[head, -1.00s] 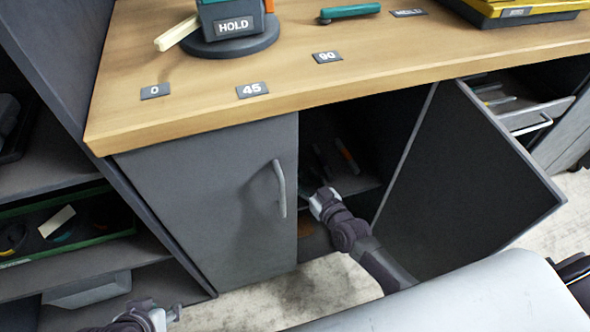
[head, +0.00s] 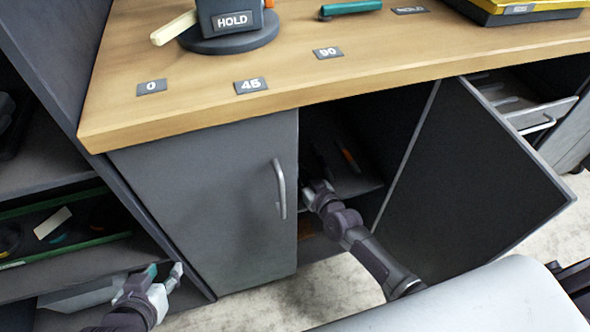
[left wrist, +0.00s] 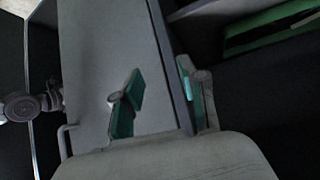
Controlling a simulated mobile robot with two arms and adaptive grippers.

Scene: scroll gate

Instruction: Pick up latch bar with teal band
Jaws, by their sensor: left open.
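A teal-green bar (head: 350,8) lies at the back of the wooden counter; I cannot tell whether it is the latch bar, and no separate teal band shows. Inside the open cabinet, dark slender pieces, one with an orange part (head: 349,160), are too dim to identify. My right gripper (head: 313,190) reaches into this cabinet, in front of those pieces; its fingers are too small and dark to read. My left gripper (head: 165,273) is low at the left, by the closed door's lower left edge. In the left wrist view its teal-padded fingers (left wrist: 162,98) are apart, with nothing between them.
The closed grey door (head: 215,210) has a vertical handle (head: 280,188). The open door (head: 480,175) stands out to the right of my right arm. A green-edged shelf bin (head: 60,258) is at the left. A HOLD fixture (head: 230,38) stands on the counter (head: 195,112).

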